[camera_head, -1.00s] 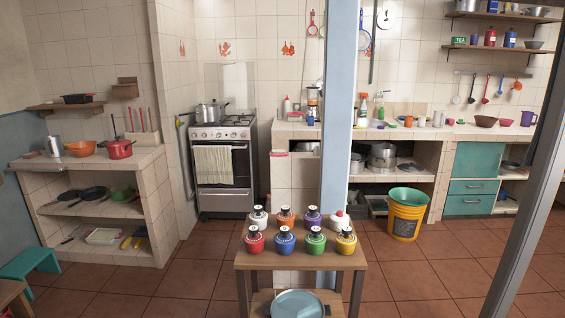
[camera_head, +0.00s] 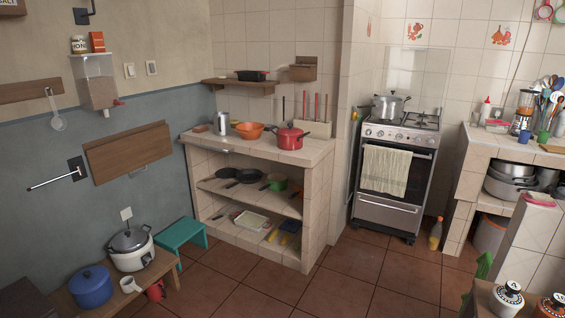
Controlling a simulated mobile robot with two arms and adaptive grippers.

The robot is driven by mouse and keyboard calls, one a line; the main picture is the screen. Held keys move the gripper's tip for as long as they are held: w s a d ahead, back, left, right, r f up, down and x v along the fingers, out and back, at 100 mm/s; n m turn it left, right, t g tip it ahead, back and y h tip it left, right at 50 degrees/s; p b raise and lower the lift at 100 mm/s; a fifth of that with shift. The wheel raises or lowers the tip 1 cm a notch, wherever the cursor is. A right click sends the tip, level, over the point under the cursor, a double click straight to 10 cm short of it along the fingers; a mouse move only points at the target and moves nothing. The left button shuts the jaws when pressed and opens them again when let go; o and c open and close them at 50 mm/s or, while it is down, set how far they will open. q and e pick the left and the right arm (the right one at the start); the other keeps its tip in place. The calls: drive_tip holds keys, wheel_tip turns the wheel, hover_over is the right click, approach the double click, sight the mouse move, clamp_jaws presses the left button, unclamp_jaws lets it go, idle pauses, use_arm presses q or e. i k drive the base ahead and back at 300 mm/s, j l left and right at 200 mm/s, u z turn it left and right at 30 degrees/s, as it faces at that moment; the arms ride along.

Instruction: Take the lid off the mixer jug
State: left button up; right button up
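What looks like the mixer (camera_head: 523,112) stands upright on the tiled counter (camera_head: 500,138) at the right. Its clear jug has an orange or tan tint and sits on top of the base. The lid is small at this distance, and I cannot make out its edge against the jug. Utensils and cups stand close on its right side. Neither of my grippers is in view.
The stove (camera_head: 397,170) with a steel pot (camera_head: 388,106) stands left of the mixer's counter. A low table with jars (camera_head: 506,300) is at the bottom right. A bottle (camera_head: 436,233) stands on the floor. The tiled floor before the stove is mostly clear.

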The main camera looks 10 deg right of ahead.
sight(527, 101)
drive_tip(key=i+z, duration=0.15)
drive_tip(key=i, duration=0.35)
drive_tip(key=i+j+z, duration=0.2)
drive_tip(key=i, duration=0.25)
drive_tip(key=i+j+z, duration=0.15)
drive_tip(key=i, duration=0.35)
drive_tip(key=i+l+z, duration=0.2)
drive_tip(key=i+z, duration=0.2)
drive_tip(key=i, duration=0.25)
drive_tip(key=i+z, duration=0.35)
drive_tip(key=i, duration=0.3)
drive_tip(key=i+j+z, duration=0.15)
drive_tip(key=i+z, duration=0.25)
drive_tip(key=i, duration=0.3)
drive_tip(key=i+l+z, duration=0.2)
drive_tip(key=i, duration=0.6)
drive_tip(key=i+z, duration=0.2)
drive_tip(key=i, duration=0.65)
